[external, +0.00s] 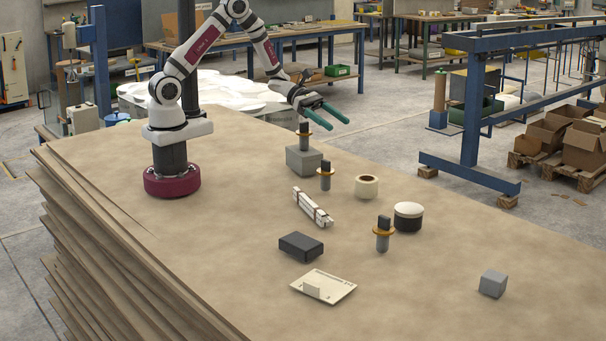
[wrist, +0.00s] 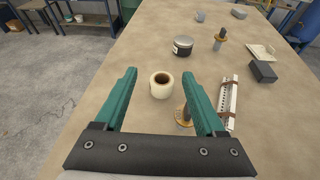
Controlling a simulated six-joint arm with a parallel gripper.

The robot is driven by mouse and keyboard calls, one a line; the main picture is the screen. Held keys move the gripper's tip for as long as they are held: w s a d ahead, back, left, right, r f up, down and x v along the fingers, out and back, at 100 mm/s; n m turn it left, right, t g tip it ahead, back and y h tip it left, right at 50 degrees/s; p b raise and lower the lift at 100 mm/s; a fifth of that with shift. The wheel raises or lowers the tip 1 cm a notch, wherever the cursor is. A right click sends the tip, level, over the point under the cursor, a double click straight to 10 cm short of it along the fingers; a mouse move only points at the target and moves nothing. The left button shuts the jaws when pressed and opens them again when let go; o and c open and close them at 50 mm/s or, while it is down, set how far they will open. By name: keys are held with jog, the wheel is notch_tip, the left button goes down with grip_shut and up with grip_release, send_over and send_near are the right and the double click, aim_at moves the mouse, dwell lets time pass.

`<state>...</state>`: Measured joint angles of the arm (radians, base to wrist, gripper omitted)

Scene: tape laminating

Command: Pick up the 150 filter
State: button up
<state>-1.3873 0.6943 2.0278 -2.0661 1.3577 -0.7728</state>
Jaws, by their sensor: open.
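Three similar upright pieces with dark tops, orange collars and grey lower bodies show in the external view. One (external: 383,234) stands nearest the camera, one (external: 325,176) is mid-table, and one (external: 304,130) stands at or on a grey block. No number is readable, so I cannot tell which, if any, is the 150 filter. My gripper (external: 338,124) is open and empty, raised above the table's far side. In the wrist view its green fingers (wrist: 159,73) are spread; the right one partly hides a collared piece (wrist: 184,111). Another collared piece (wrist: 221,36) stands farther off.
A tape roll (external: 367,186) shows between my fingers in the wrist view (wrist: 160,86). A white-lidded jar (external: 408,217), a strapped white bundle (external: 312,207), a black box (external: 301,246), a card (external: 323,287) and grey blocks (external: 304,161) (external: 493,284) lie about. The table's left front is clear.

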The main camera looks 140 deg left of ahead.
jog(key=w+d+m+h, duration=0.1)
jog(key=w+d+h, duration=0.1)
jog(key=w+d, duration=1.95)
send_near(382, 242)
jog(key=shift+g, duration=0.4)
jog(key=x, duration=0.6)
jog(key=a+x, duration=0.1)
jog(key=x, duration=0.2)
jog(key=shift+w+a+f, duration=0.1)
jog(key=shift+w+f, duration=0.05)
jog(key=shift+f, duration=0.1)
grip_shut()
